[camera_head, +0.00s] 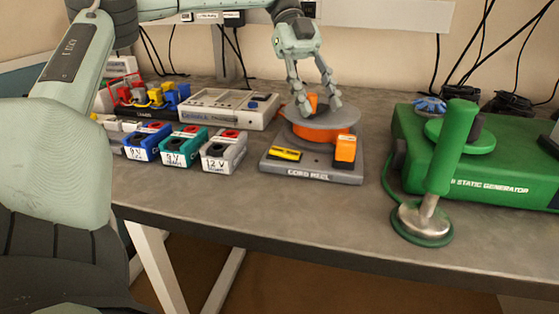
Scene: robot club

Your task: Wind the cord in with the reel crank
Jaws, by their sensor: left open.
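The cord reel stands on the bench in the middle of the head view, on a grey base (312,173) labelled "CORD REEL". It has a grey round top disc (347,117) over an orange drum (322,132). An orange crank knob (312,101) stands up from the disc. My left gripper (320,105) points down over the disc, its open fingers on either side of the knob. I cannot tell whether a finger touches it. A yellow piece (285,154) and an orange block (345,148) sit on the base front. No cord is clearly visible. My right gripper is out of view.
Several battery boxes, including one marked 12 V (222,152), stand left of the reel, before a white device (218,107). A green static generator (480,165) with a green-handled wand (446,150) stands to the right. The bench (300,215) is clear in front.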

